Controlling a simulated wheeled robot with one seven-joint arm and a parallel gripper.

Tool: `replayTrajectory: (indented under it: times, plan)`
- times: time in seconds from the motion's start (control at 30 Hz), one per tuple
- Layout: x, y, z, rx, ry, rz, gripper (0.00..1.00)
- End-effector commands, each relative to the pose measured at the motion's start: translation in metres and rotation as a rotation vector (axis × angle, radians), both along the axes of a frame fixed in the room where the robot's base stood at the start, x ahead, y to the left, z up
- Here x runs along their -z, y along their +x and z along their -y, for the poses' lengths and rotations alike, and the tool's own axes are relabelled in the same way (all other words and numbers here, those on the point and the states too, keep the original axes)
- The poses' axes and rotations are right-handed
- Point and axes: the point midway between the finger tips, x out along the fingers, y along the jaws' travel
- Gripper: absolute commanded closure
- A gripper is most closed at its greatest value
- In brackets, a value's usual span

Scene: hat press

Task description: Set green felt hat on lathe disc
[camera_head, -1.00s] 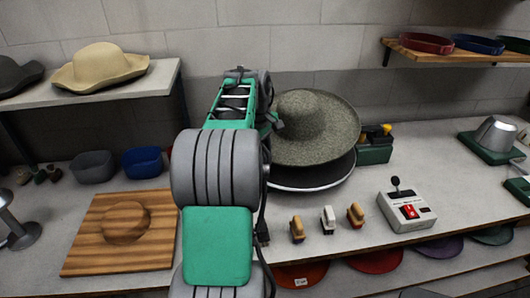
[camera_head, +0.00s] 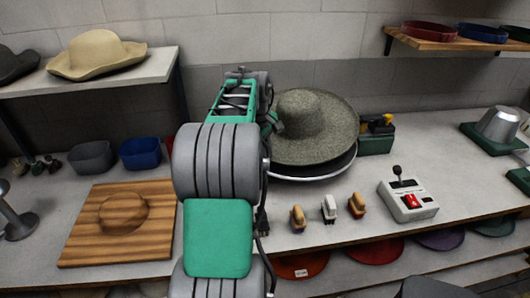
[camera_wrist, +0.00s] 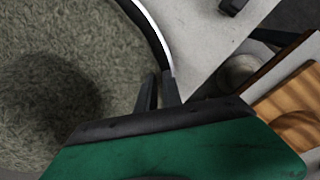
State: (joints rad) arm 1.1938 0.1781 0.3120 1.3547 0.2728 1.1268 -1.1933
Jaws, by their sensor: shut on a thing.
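The wide-brimmed green felt hat (camera_head: 318,128) is in the head view, crown up and tilted, over the lathe disc. My gripper (camera_head: 274,124) is at the hat's left brim and shut on it. The lathe disc (camera_head: 312,174) shows as a dark round plate with a pale rim below the hat's near edge. The hat covers most of it, and I cannot tell whether they touch. In the wrist view, the felt (camera_wrist: 65,70) fills the left, my fingers (camera_wrist: 158,92) are at its edge, and the disc's pale rim (camera_wrist: 155,35) curves beside it.
A switch box (camera_head: 408,200) and several small brushes (camera_head: 328,208) stand in front and right of the disc. A green box (camera_head: 376,142) is close behind right. A wooden board (camera_head: 120,225) lies left. A tan hat (camera_head: 97,55) sits on the upper left shelf.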

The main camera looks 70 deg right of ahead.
Motion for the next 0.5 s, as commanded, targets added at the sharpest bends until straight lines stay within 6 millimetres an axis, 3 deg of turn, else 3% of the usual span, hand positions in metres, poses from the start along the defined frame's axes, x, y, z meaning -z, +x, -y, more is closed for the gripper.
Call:
replayTrajectory:
  times: [0.5]
  plan:
    - [0.0106,-0.0001,0.0001,0.0,-0.001,0.0,1.0]
